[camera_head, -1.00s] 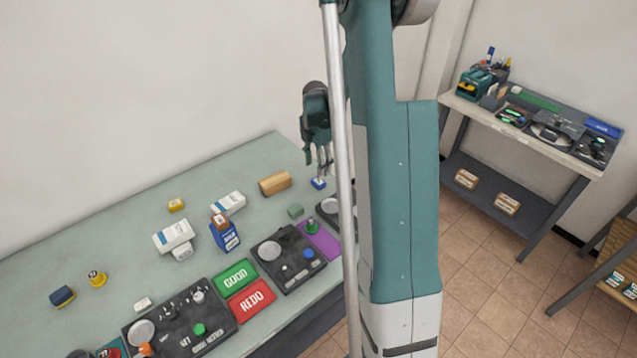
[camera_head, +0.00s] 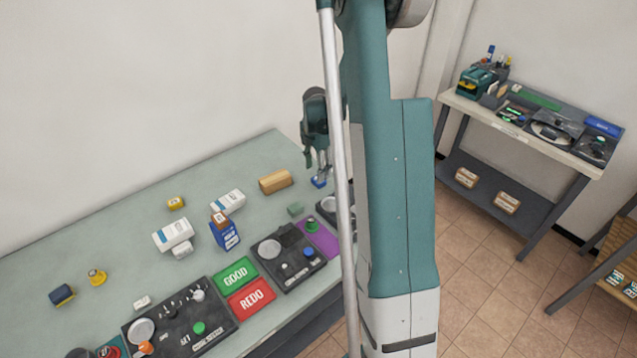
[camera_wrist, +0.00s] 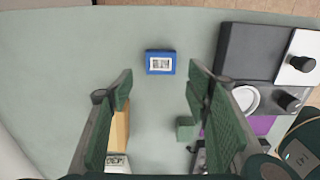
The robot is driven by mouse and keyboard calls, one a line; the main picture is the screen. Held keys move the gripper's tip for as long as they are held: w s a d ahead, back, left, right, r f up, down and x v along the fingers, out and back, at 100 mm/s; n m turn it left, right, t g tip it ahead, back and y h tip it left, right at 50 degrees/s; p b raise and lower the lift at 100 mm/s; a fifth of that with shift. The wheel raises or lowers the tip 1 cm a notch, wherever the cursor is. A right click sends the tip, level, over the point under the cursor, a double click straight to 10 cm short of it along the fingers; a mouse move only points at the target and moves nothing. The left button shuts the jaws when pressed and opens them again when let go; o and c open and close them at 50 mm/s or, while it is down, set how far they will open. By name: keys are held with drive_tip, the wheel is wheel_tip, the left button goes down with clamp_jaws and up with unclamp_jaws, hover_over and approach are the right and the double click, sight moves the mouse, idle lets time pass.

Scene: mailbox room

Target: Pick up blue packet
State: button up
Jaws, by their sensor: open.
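A small blue packet (camera_wrist: 160,62) with a white printed label lies flat on the table, ahead of my gripper's fingers in the wrist view. In the head view the blue packet (camera_head: 319,182) shows just below the fingertips near the table's far end, partly hidden. My gripper (camera_wrist: 159,85) is open and empty, its green finger pads spread wider than the packet. In the head view my gripper (camera_head: 317,165) points down above the table. The packet is not between the pads.
A wooden block (camera_head: 275,181) and a small green block (camera_head: 296,209) sit close by. A dark device (camera_wrist: 252,50) stands right of the packet in the wrist view. A taller blue box (camera_head: 225,235), white cartons and control panels lie along the table (camera_head: 120,235). Bare table surrounds the packet.

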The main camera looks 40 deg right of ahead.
drive_tip(key=shift+f, duration=0.1)
drive_tip(key=shift+f+b, duration=0.3)
drive_tip(key=shift+f, duration=2.2)
drive_tip(key=shift+c, duration=0.3)
drive_tip(key=c, duration=0.9)
